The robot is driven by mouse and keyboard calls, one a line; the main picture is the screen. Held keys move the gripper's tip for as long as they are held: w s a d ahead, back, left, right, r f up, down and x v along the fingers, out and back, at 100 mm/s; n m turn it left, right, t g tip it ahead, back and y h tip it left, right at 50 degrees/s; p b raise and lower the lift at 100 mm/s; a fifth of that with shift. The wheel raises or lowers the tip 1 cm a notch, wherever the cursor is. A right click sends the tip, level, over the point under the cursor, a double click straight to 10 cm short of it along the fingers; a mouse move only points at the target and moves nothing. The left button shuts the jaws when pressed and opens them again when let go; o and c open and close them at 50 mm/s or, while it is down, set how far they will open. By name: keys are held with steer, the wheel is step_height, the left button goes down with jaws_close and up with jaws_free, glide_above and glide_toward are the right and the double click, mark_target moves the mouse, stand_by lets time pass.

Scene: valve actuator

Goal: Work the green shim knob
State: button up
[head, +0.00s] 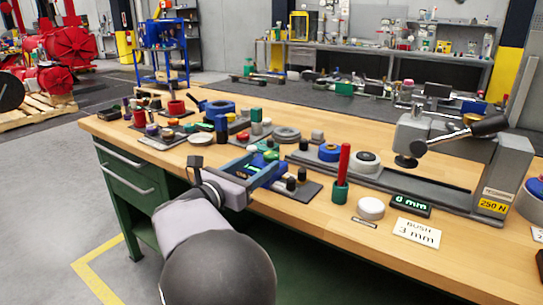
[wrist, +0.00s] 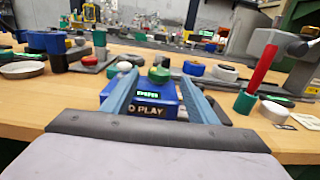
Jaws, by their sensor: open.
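The green shim knob (wrist: 158,74) sits on top of a blue box (wrist: 152,105) with a small lit green display and a label reading "PLAY" on its front. In the head view the knob (head: 271,155) shows just beyond my gripper. My gripper (wrist: 158,80) is open, with one finger on each side of the knob in the wrist view. I see gaps between the fingers and the knob there, and no contact. The lower part of the box is hidden behind my gripper's palm. The display's characters are too small to read surely.
Black-topped posts (head: 291,183) stand close right of my gripper. Farther right are a red stick in a green holder (head: 341,175), a white cylinder (head: 371,208) and a grey press (head: 440,160). Several parts crowd the bench to the left. The bench front (head: 300,213) has bare wood.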

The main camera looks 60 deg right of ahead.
mark_target(266, 159)
steer(key=shift+d, duration=3.25)
steer(key=shift+c, duration=0.3)
steer(key=c, duration=1)
